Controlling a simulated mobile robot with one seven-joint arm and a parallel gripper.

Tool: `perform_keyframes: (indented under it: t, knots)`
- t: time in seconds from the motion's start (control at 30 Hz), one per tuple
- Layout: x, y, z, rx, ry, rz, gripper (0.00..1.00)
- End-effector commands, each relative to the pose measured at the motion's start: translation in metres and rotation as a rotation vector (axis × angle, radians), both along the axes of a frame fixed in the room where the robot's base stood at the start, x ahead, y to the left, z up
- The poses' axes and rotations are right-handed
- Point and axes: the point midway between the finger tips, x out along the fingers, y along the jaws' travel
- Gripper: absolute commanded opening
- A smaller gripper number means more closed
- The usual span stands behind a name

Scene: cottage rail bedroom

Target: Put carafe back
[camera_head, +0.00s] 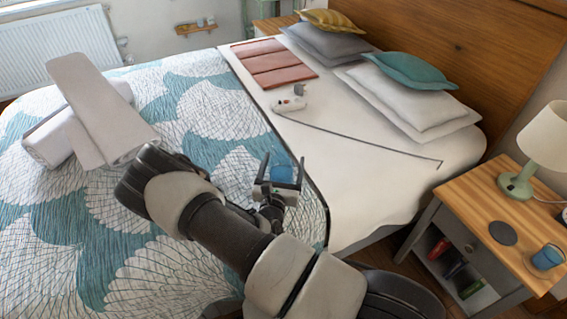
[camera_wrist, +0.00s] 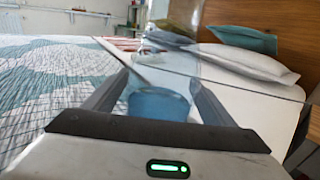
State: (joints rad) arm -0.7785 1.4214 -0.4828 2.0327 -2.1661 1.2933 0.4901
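The carafe is clear glass with blue liquid in its lower part. It shows between my gripper's fingers in the head view (camera_head: 281,174) and the wrist view (camera_wrist: 158,104). My gripper (camera_head: 282,172) appears closed on it, one finger on each side, over the right part of the bed. The carafe looks about upright; its clear upper part is faint in the head view. A dark round coaster (camera_head: 503,233) lies bare on the wooden nightstand (camera_head: 470,196) at right. A glass with blue liquid (camera_head: 547,257) stands to the coaster's right.
A green lamp (camera_head: 517,181) with a cream shade stands at the nightstand's back. Pillows (camera_head: 420,100) lie by the headboard.

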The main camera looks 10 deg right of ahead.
Motion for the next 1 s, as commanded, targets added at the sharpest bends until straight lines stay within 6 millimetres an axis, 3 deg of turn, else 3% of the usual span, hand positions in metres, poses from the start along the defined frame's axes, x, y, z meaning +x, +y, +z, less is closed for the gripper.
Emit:
perform_keyframes:
  t: [0.27, 0.7, 1.0]
  knots:
    - [-0.004, 0.002, 0.004, 0.000, 0.001, 0.001, 0.78]
    - [-0.083, 0.038, 0.004, 0.000, 0.002, 0.003, 0.78]
    - [-0.109, 0.048, 0.004, 0.000, 0.000, 0.000, 0.78]
